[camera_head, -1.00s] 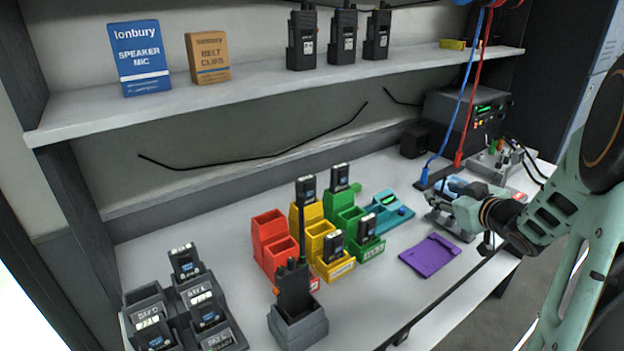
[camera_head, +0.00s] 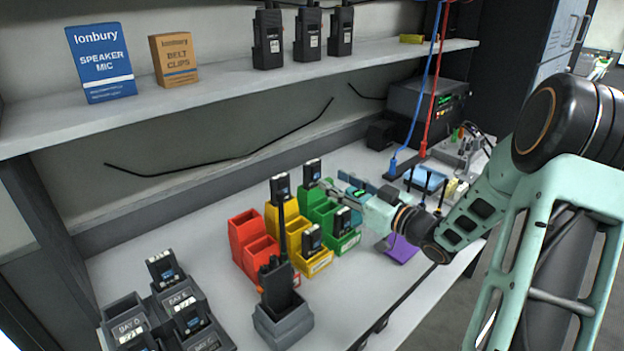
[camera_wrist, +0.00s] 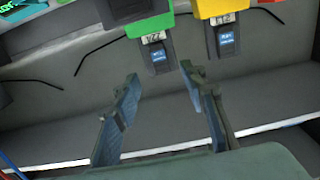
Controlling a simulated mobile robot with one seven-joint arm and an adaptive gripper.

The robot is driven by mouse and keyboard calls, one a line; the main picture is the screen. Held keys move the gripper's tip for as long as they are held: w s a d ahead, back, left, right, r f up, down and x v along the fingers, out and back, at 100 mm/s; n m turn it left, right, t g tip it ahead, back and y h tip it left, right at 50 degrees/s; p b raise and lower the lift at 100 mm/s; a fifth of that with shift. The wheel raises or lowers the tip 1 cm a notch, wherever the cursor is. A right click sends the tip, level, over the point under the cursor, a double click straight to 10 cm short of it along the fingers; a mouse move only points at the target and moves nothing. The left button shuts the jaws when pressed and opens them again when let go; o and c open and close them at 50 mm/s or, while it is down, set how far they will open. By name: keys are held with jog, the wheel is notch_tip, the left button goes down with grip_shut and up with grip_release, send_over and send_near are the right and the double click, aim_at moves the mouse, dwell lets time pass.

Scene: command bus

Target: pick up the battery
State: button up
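Several dark batteries with blue labels stand upright in coloured bins. One is in the rear green bin (camera_head: 312,174), one in the rear yellow bin (camera_head: 280,188), one in the front yellow bin (camera_head: 312,238) and one in the front green bin (camera_head: 343,218). My gripper (camera_head: 326,187) is beside the rear green battery. In the wrist view its two fingers are spread (camera_wrist: 160,74) with nothing between them. A battery by a green bin (camera_wrist: 158,55) lies just beyond the fingertips, apart from them. Another by a yellow bin (camera_wrist: 226,40) is further right.
Red bins (camera_head: 250,240) stand left of the yellow ones. A radio in a grey holder (camera_head: 283,325) stands in front. A grey charger with batteries (camera_head: 165,310) is at front left. A purple item (camera_head: 402,250) lies under my arm. A shelf (camera_head: 220,95) runs above.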

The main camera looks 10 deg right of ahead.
aim_at(317, 173)
jog(key=x, duration=0.5)
jog(key=shift+a+f, duration=0.15)
jog(key=shift+f, duration=0.1)
jog(key=shift+c, duration=0.4)
grip_shut()
